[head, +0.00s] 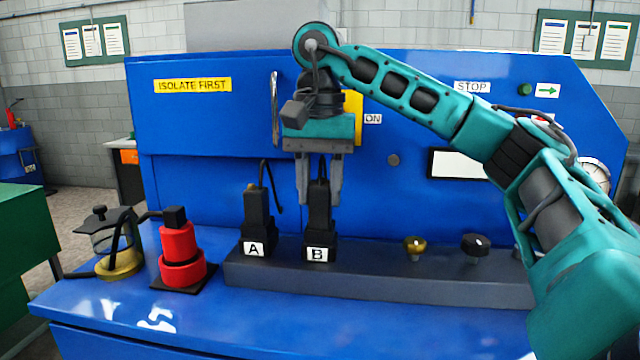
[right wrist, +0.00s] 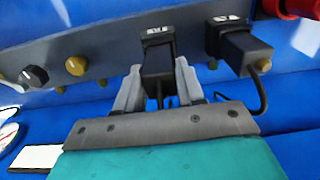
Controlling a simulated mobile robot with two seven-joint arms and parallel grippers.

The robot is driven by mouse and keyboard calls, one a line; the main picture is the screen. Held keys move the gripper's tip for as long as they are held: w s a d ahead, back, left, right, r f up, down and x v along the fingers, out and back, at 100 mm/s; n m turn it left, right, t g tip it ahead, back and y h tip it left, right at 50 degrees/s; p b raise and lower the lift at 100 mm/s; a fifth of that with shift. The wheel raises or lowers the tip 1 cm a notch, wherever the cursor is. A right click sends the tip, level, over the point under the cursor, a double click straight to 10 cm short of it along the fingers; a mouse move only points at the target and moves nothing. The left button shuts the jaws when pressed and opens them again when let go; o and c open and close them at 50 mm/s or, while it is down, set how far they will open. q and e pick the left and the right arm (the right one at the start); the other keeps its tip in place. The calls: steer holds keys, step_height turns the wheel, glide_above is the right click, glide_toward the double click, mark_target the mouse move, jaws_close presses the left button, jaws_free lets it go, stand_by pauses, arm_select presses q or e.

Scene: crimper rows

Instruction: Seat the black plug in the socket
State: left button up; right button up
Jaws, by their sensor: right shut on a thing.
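My right gripper (head: 319,198) points down over the grey rail and is shut on a black plug (head: 319,220) with a white label B. The plug stands upright between the fingers at the rail. The right wrist view shows the same plug (right wrist: 158,58) between the two grey fingertips (right wrist: 158,72). A second black plug (head: 257,212), labelled A, stands beside it to the left, apart from the gripper. It also shows in the right wrist view (right wrist: 245,50). The socket under plug B is hidden, so I cannot tell how deep it sits. My left gripper is not in view.
The grey rail (head: 400,276) also carries a brass knob (head: 415,246) and a black knob (head: 475,243). A red cylinder (head: 181,245) and a brass-based jar (head: 120,262) stand left. A blue panel (head: 220,120) rises behind. The front bench strip (head: 300,320) is clear.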

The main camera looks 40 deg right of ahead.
mark_target(320, 184)
steer(key=shift+f+b, duration=0.35)
steer(key=shift+f, duration=0.3)
steer(key=o, duration=1.3)
steer(key=shift+c, duration=0.2)
step_height(320, 184, up, 8)
steer(key=p, duration=0.4)
steer(key=shift+r+p, duration=0.1)
steer(key=shift+p, duration=0.3)
steer(key=shift+r, duration=2.35)
